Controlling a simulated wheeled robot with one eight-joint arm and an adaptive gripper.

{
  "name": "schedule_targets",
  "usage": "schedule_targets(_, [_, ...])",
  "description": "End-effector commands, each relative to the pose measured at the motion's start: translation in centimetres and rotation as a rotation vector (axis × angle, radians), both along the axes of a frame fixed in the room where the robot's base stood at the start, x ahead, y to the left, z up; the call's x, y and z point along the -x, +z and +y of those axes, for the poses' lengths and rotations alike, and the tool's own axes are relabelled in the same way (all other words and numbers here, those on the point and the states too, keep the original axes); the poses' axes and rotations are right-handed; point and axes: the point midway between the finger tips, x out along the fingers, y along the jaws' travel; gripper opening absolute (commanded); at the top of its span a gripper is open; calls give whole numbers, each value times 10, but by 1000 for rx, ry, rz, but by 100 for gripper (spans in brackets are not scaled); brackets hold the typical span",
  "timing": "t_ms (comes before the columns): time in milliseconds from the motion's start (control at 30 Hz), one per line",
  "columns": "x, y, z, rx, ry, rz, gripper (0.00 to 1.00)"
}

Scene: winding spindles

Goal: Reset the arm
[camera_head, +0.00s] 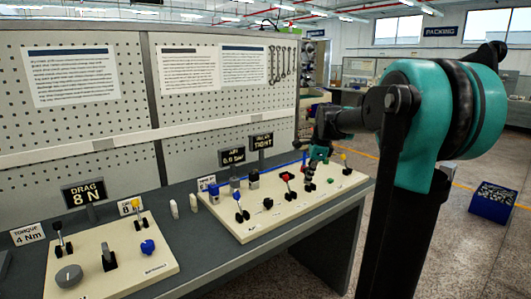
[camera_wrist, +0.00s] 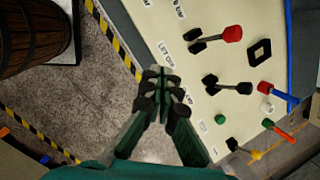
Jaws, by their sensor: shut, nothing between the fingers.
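My gripper (camera_head: 318,158) hangs over the right end of the cream control panel (camera_head: 250,229) on the bench, seen small and partly dark in the head view. In the wrist view its fingers (camera_wrist: 161,76) are together with nothing between them, at the panel's edge, over or beside a partly covered label. A red-knobbed lever (camera_wrist: 231,34), a black lever (camera_wrist: 228,86) and a green button (camera_wrist: 220,119) lie to the right of the fingers. I cannot tell the exact gap between fingertips and panel.
A second panel (camera_head: 150,252) with a grey dial and levers sits at the bench's left. Small display signs (camera_head: 232,156) and a pegboard (camera_head: 220,120) stand behind. In the wrist view a wooden barrel (camera_wrist: 30,35) and striped floor tape (camera_wrist: 118,45) show left. A blue crate (camera_head: 492,203) is on the floor.

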Motion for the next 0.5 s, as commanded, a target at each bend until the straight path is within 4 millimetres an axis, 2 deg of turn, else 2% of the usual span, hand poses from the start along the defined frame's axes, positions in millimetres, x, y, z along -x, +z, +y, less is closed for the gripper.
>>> schedule_targets(33, [20, -17, 0, 37, 105, -29, 0])
schedule_targets(167, [68, -57, -4, 147, 403, -100, 0])
schedule_targets(500, [205, -163, -14, 451, 1168, -226, 0])
